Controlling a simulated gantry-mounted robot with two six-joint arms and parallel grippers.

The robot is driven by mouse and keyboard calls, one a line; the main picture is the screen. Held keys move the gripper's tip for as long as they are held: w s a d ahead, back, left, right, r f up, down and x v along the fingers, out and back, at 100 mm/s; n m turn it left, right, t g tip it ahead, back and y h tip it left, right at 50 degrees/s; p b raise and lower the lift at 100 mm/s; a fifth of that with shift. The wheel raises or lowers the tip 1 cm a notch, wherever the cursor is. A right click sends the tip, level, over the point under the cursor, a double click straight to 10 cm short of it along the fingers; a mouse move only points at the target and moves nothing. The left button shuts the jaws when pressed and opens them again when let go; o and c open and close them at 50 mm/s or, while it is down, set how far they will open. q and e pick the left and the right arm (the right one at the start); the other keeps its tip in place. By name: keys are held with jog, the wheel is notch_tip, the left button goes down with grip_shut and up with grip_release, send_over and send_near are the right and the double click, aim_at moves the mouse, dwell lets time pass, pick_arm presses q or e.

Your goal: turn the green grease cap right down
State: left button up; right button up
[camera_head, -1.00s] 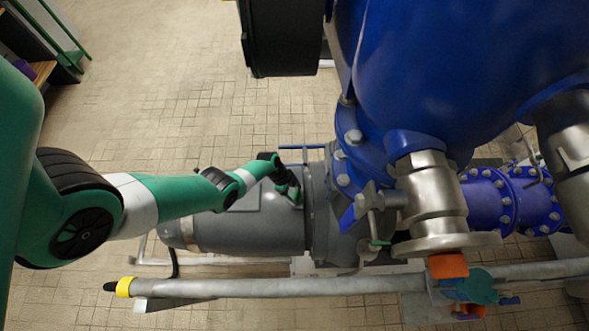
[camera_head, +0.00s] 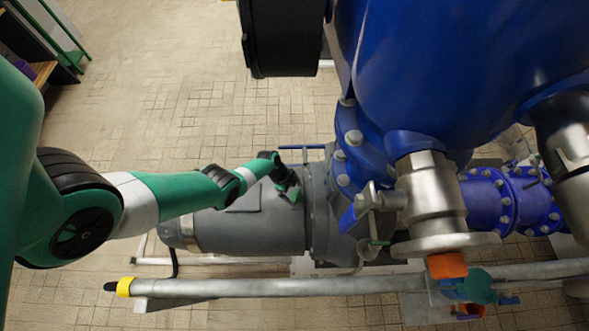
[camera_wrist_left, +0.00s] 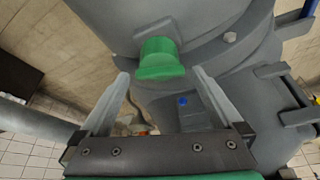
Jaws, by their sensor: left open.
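The green grease cap (camera_wrist_left: 161,60) stands on the grey pump housing in the left wrist view. It is a short round cap with a wider flared rim facing me. My left gripper (camera_wrist_left: 162,76) is open, with one pale finger to the left of the cap and one to its right. A gap shows between each fingertip and the cap. In the head view my left gripper (camera_head: 289,189) is over the grey pump body (camera_head: 255,228), close to the flange; the cap cannot be told clearly there. My right gripper is not in view.
A large blue vessel (camera_head: 450,75) rises at the right, with a steel valve (camera_head: 432,195) and blue lever (camera_head: 350,217) below it. A grey pipe (camera_head: 250,288) runs along the front. Tiled floor (camera_head: 170,110) is open behind my left arm.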

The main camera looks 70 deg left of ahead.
pick_arm(q)
jog(key=p+v, duration=1.1)
jog(key=shift+s+r, duration=0.15)
jog(key=shift+r, duration=0.1)
